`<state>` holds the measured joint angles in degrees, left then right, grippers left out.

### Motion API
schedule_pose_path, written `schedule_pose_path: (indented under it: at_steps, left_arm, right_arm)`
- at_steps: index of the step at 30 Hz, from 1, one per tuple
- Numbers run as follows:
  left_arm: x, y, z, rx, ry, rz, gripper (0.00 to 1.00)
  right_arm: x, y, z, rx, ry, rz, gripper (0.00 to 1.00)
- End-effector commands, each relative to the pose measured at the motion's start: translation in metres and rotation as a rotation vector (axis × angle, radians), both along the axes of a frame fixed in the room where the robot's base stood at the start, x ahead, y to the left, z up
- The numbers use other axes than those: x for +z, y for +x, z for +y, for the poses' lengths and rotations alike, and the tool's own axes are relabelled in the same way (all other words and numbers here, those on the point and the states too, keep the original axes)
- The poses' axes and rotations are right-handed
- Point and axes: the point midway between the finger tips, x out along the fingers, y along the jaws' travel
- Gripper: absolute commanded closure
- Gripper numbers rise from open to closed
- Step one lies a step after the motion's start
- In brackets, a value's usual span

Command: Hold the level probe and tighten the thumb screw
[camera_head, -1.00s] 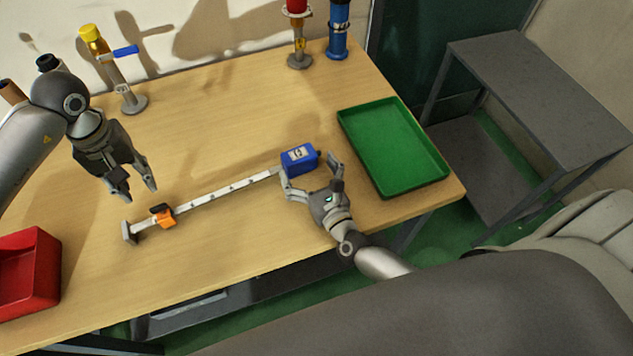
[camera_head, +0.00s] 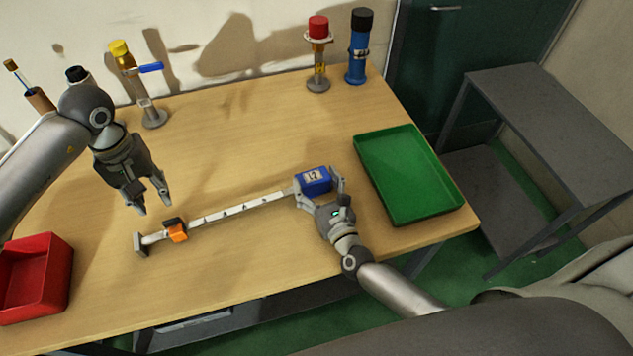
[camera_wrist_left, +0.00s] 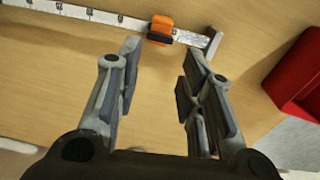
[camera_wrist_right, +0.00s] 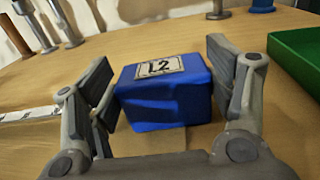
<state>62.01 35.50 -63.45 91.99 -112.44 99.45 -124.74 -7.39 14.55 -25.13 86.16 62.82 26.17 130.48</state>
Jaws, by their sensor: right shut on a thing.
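The level probe lies on the wooden table, with a blue box-shaped head (camera_head: 314,181) labelled L2 and a long marked white rod (camera_head: 235,208). An orange and black collar (camera_head: 177,233) sits near the rod's left end; it also shows in the left wrist view (camera_wrist_left: 161,24). I cannot tell which part of it is the thumb screw. My right gripper (camera_head: 318,184) is shut on the blue head, with a finger on each side, as the right wrist view (camera_wrist_right: 165,90) shows. My left gripper (camera_head: 155,207) is open and empty, above the table behind the collar.
A green tray (camera_head: 455,205) lies right of the blue head. A red bin (camera_head: 66,285) stands at the left front. A yellow-topped fixture (camera_head: 122,58), a red-topped one (camera_head: 318,60) and a blue cylinder (camera_head: 358,50) stand along the back.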

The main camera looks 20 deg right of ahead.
Motion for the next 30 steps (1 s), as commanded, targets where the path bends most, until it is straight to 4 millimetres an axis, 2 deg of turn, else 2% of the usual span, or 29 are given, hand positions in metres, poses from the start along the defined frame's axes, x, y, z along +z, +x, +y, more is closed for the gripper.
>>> schedule_pose_path:
  at_steps: [1, 3, 4, 14, 20, 26, 30]
  left_arm:
    - [0.0, 0.0, 0.0, 0.0, 0.0, 0.0, 0.64]
    - [0.0, 0.0, 0.0, 0.0, 0.0, 0.0, 0.64]
    - [0.0, 0.0, 0.0, 0.0, 0.0, 0.0, 0.64]
    - [0.0, 0.0, 0.0, 0.0, 0.0, 0.0, 0.64]
    - [0.0, 0.0, 0.0, 0.0, 0.0, 0.0, 0.43]
    - [0.0001, 0.0, 0.0, 0.014, 0.0, 0.0, 0.43]
    - [0.0009, 0.0, 0.0, 0.103, 0.0, 0.0, 0.43]
  right_arm:
    - [-0.0001, -0.0001, -0.0001, 0.0, 0.0, 0.0, 0.58]
    - [-0.0002, -0.0002, -0.0001, 0.0, 0.0, 0.0, 0.66]
    - [-0.0002, -0.0002, -0.0001, 0.0, 0.0, 0.0, 0.28]
    - [-0.0002, -0.0002, -0.0002, 0.0, 0.0, 0.0, 0.71]
    - [-0.0003, -0.0002, -0.0002, 0.0, -0.001, 0.0, 0.72]
    - [-0.0003, -0.0002, -0.0002, 0.0, -0.001, 0.0, 0.72]
    - [-0.0003, -0.0002, -0.0002, 0.0, -0.001, 0.0, 0.72]
